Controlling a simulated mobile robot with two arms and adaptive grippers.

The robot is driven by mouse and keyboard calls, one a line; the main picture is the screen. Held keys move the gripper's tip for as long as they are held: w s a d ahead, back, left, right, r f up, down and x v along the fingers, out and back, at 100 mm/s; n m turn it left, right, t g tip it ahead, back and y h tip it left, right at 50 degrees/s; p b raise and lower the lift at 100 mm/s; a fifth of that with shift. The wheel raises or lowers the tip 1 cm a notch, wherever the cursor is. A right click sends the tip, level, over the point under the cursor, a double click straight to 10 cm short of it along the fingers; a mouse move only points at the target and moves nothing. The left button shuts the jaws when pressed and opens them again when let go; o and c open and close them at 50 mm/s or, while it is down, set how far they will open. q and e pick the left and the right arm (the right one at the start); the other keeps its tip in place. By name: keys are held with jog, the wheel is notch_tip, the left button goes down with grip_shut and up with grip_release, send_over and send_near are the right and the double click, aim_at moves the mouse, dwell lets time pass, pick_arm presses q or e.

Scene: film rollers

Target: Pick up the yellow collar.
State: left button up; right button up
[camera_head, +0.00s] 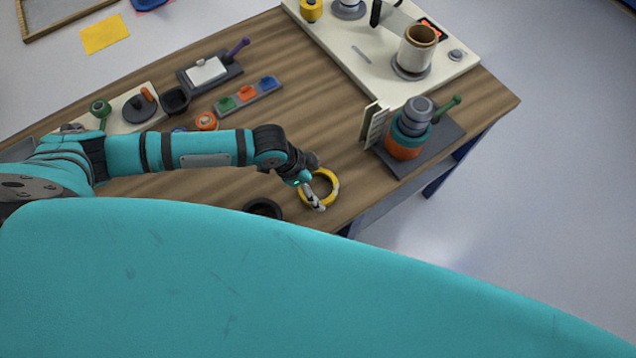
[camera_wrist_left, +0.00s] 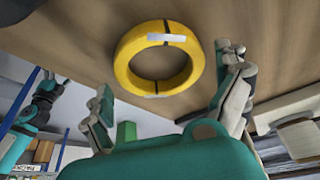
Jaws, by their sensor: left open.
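The yellow collar (camera_head: 335,191) is a thick ring lying flat on the wooden table near its front edge. It has a pale patch on its top side in the left wrist view (camera_wrist_left: 122,66). My left gripper (camera_head: 313,181) is open and empty over the collar, with a pale finger crossing part of the ring in the head view. In the left wrist view its two fingers (camera_wrist_left: 165,75) are spread wide, the collar ahead between them, with no visible grip. What seems to be my right gripper (camera_wrist_left: 48,88) shows small at the left of the wrist view; its jaws are unclear.
A black ring (camera_head: 264,207) lies left of the collar, partly hidden by my teal body. An orange and teal roller unit (camera_head: 405,146) stands on a dark plate to the right. A cream machine base (camera_head: 350,48) is behind. Table between them is clear.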

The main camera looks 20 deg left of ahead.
pick_arm(q)
jog(key=shift+w+d+f, duration=0.15)
jog(key=shift+d+f, duration=0.15)
jog(key=shift+f, duration=0.35)
jog(key=c, duration=1)
jog(key=shift+o, duration=0.2)
jog(key=shift+r, duration=0.1)
